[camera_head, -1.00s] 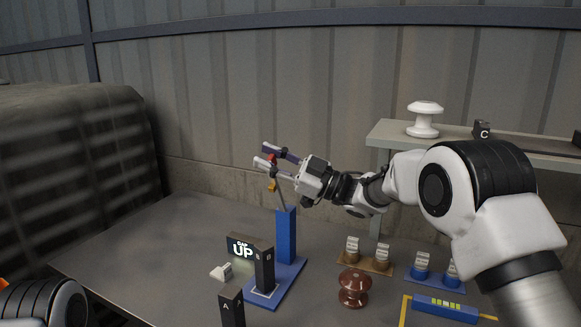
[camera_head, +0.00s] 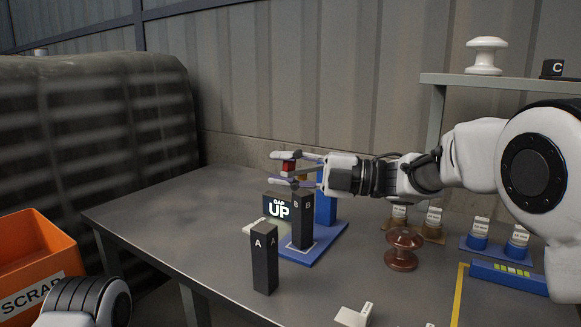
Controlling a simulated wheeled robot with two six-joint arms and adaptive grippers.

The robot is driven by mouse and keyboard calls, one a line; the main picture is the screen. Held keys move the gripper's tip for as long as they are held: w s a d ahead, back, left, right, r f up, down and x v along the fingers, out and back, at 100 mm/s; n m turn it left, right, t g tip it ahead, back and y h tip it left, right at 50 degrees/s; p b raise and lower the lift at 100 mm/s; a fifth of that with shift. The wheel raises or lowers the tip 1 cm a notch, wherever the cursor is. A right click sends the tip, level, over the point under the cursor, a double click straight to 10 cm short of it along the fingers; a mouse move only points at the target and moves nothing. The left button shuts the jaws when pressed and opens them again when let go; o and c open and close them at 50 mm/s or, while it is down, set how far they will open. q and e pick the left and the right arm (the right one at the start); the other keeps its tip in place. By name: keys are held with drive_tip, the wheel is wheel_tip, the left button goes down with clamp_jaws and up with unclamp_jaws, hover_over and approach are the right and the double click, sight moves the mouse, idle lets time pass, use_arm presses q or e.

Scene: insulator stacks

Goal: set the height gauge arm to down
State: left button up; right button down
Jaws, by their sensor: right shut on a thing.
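The height gauge has a blue post (camera_head: 326,208) on a blue base (camera_head: 326,243), with a display (camera_head: 277,207) reading "GAP UP". Its arm is mostly hidden behind my right gripper. My right gripper (camera_head: 284,168) comes in from the right, level with the upper part of the post, and is shut on the red knob (camera_head: 289,168) of the gauge arm. A dark block marked B (camera_head: 303,224) stands on the base, below the gripper. Only a rounded part of my left arm shows at bottom left; its gripper is out of view.
A dark block marked A (camera_head: 265,262) stands in front of the gauge. A brown insulator (camera_head: 403,247) stands to the right, with labelled holders (camera_head: 478,236) beyond. A white insulator (camera_head: 485,57) is on the shelf. An orange scrap bin (camera_head: 34,262) stands left. The table's left part is clear.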

drive_tip(key=shift+s+a+f+n+h+b, duration=0.1)
drive_tip(key=shift+f+n+h+b, duration=0.15)
drive_tip(key=shift+f+n+b, duration=0.55)
drive_tip(key=shift+s+a+f+n+h+b, duration=0.1)
drive_tip(key=shift+f+n+h+b, duration=0.3)
drive_tip(key=shift+f, duration=0.7)
drive_tip(key=c, duration=1)
unclamp_jaws()
drive_tip(key=v, duration=1.2)
drive_tip(key=shift+w, duration=0.15)
